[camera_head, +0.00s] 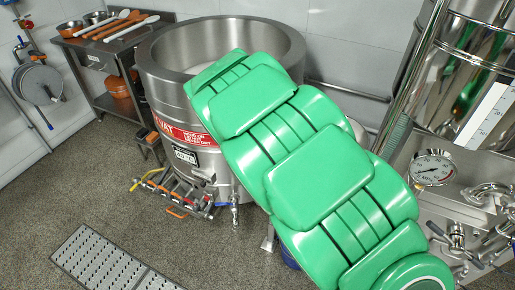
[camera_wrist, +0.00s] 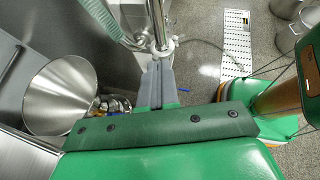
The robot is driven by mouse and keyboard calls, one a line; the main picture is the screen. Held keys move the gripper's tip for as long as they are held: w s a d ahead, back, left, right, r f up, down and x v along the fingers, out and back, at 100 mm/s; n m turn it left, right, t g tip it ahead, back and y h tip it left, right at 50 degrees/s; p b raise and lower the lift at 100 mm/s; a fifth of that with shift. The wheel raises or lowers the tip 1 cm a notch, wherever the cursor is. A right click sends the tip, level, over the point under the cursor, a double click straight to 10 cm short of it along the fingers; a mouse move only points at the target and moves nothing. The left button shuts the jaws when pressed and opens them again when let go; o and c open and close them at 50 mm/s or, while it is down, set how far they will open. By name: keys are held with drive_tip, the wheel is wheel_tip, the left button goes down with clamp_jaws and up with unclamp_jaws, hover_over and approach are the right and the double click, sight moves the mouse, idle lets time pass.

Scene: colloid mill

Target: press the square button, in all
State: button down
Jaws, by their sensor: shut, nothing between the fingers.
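I cannot make out the square button in either view. My gripper (camera_wrist: 154,75) shows in the wrist view as two grey fingers held together, with nothing between them. The fingers point up the picture, towards a shiny metal post and fitting (camera_wrist: 158,35). I cannot tell whether they touch it. A steel cone-shaped hopper (camera_wrist: 62,95) is left of the fingers. In the head view my green arm covers the middle and lower right, and my gripper cannot be made out there.
A large steel vat (camera_head: 165,85) with a red label stands behind my arm, pipes and valves (camera_head: 175,190) at its foot. A pressure gauge (camera_head: 432,168) and steel pipework are at right. A side table (camera_head: 95,40) holds utensils. Floor around the drain grate (camera_head: 110,262) is clear.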

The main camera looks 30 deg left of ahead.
drive_tip(key=s+a+f+n+t, duration=0.2)
drive_tip(key=a+f+n, duration=0.1)
drive_tip(key=a, duration=0.4)
drive_tip(key=s+a+f+n+t+y, duration=0.1)
drive_tip(key=a+f+n, duration=0.3)
drive_tip(key=a, duration=0.4)
drive_tip(key=s+a+f+n+t, duration=0.3)
drive_tip(key=s+a+f+t, duration=0.1)
drive_tip(key=a, duration=0.4)
drive_tip(key=shift+f+n, duration=0.4)
drive_tip(key=shift+f, duration=0.05)
drive_tip(key=w, duration=0.8)
drive_tip(key=shift+w, duration=0.35)
drive_tip(key=shift+w, duration=0.9)
idle(1.5)
drive_tip(key=shift+s, duration=0.9)
drive_tip(key=shift+s, duration=0.1)
